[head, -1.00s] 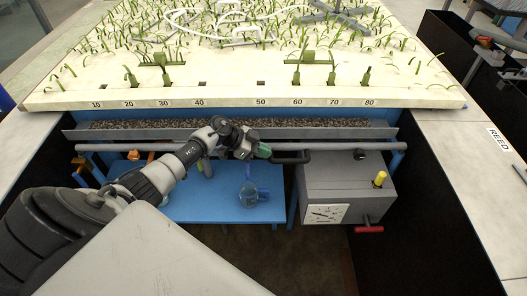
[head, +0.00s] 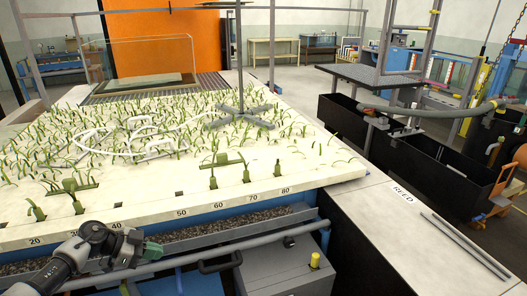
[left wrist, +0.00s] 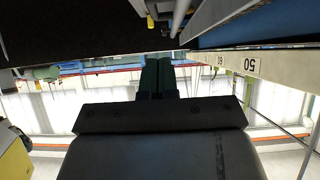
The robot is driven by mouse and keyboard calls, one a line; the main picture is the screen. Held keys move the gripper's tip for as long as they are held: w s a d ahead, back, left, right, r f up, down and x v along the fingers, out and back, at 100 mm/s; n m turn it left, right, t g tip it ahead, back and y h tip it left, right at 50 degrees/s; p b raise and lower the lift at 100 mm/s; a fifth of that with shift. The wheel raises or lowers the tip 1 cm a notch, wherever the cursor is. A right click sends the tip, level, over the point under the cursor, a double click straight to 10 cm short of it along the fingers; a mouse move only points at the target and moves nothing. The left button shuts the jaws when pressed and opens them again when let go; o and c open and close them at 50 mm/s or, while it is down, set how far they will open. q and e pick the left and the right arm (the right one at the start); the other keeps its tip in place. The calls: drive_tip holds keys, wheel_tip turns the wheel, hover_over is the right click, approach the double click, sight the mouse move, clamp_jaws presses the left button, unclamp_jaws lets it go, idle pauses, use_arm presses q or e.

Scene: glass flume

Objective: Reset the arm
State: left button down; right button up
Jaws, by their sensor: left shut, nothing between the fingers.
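My left gripper (head: 152,250) is at the lower left in the head view, in front of the numbered edge of the pale bed (head: 335,174). Its green fingers are shut with nothing between them. In the left wrist view the two dark green fingers (left wrist: 157,76) lie side by side, closed. My left arm comes in from the lower left corner. The fingers show over the gravel trough (head: 230,229) and the grey rail (head: 210,250); whether they touch either cannot be told. My right gripper does not show.
Green reed-like plants (head: 213,183) stand across the bed. A grey box with a yellow knob (head: 314,260) is below the rail. A pale ledge marked REED (head: 430,215) lies to the right, with two grey rods (head: 470,250) on it. Black tanks (head: 440,159) stand beyond.

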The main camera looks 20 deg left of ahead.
use_arm(q)
drive_tip(key=d+r+n+t+y, duration=0.2)
drive_tip(key=d+n+t+y, duration=0.25)
drive_tip(key=d+t, duration=0.75)
drive_tip(key=s+d+f+n+g+y, duration=0.25)
drive_tip(key=s+g, duration=0.25)
drive_tip(key=s, duration=0.4)
drive_tip(key=s+d+f+n+g+y, duration=0.1)
drive_tip(key=s+d+g, duration=0.35)
drive_tip(key=s, duration=0.35)
drive_tip(key=s+d+f+n+g+y, duration=0.1)
drive_tip(key=s+d+f+g, duration=0.15)
drive_tip(key=s+g, duration=0.45)
wheel_tip(320, 180, down, 24)
drive_tip(key=s+f, duration=0.1)
drive_tip(key=s, duration=0.1)
drive_tip(key=s+a+f+b, duration=0.1)
drive_tip(key=s+a+f, duration=0.1)
drive_tip(key=s+f, duration=1.5)
drive_tip(key=shift+f+g, duration=0.25)
drive_tip(key=shift+g, duration=0.1)
